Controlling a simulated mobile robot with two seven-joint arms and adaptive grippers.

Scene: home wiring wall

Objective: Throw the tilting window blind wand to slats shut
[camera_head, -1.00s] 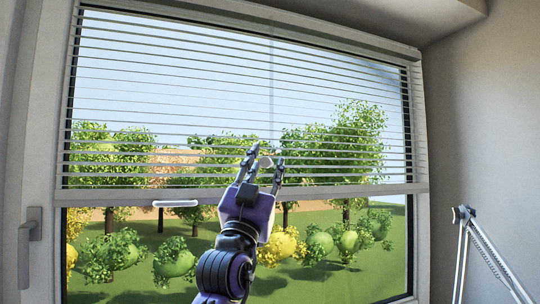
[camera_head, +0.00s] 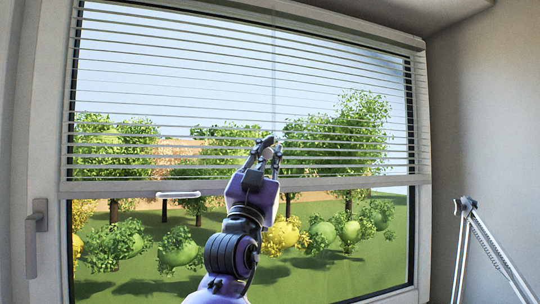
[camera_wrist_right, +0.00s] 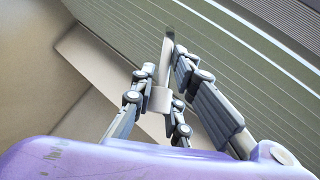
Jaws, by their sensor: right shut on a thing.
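The window blind (camera_head: 330,184) hangs over the upper part of the window. Its slats show as thin lines, nearly edge-on, with sky and trees visible between them. In the right wrist view the wand (camera_wrist_right: 167,48) runs up from between the fingers of my gripper (camera_wrist_right: 160,98). My left gripper is not in view.
A white handle (camera_head: 178,194) sits on the bottom rail at the left. A window handle (camera_head: 36,235) is on the left frame. A jointed lamp arm (camera_head: 466,210) stands at the lower right, apart from my arm. The space before the blind is otherwise clear.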

